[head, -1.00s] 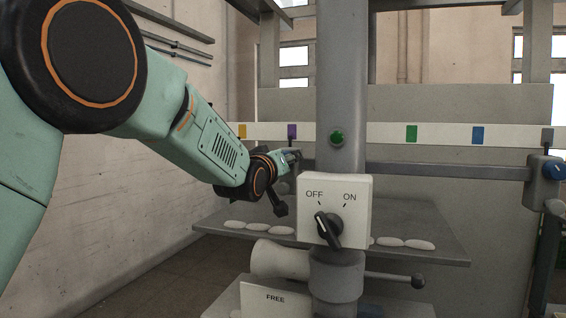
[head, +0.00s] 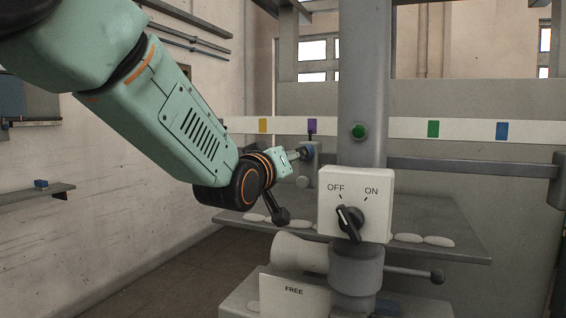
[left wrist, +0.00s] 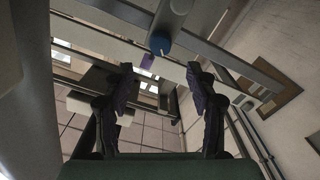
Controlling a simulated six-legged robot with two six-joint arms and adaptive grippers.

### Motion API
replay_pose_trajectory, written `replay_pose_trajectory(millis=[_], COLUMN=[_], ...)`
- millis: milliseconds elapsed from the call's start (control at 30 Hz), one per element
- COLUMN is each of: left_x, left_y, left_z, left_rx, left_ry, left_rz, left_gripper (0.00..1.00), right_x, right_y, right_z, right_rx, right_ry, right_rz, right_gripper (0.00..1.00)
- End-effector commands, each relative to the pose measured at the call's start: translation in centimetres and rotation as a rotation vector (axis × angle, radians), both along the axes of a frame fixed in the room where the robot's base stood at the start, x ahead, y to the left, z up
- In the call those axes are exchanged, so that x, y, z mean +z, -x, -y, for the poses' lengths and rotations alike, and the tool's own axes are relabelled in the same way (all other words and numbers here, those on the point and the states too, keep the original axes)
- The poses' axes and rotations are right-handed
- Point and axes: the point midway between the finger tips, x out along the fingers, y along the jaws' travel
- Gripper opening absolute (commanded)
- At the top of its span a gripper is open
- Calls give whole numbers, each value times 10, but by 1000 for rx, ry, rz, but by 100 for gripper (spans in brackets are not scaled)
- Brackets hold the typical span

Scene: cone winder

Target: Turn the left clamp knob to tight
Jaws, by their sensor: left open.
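The left clamp knob (head: 308,150) is blue and sits on a grey clamp block (head: 304,178) on the rail, left of the column. It is small in the head view and partly hidden by my left gripper (head: 296,154), which is close beside it. In the left wrist view the blue knob (left wrist: 160,43) shows beyond the two dark fingertips of my left gripper (left wrist: 160,72), roughly centred between them. The fingers are open and empty, and the knob appears apart from them. I cannot read the knob's setting. My right gripper is in neither view.
A white OFF/ON switch box (head: 356,205) with a black handle stands on the grey column (head: 362,80), right of my arm. A white FREE sign (head: 294,291) is below. A shelf (head: 455,235) holds white oval pieces.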

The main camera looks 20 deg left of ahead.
Motion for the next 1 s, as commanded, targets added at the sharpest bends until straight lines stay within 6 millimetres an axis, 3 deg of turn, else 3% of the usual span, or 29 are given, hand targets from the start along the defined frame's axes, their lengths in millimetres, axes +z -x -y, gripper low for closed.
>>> replay_pose_trajectory(millis=[100,300,1000], left_x=[0,0,0], left_y=[14,24,27], left_z=[-1,-1,-1], left_rx=[0,0,0], left_ry=[0,0,0], left_rz=[0,0,-1], left_gripper=[57,57,57], right_x=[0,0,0], right_y=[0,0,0], right_z=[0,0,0], right_rx=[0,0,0], right_ry=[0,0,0], right_rz=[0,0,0], right_gripper=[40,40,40])
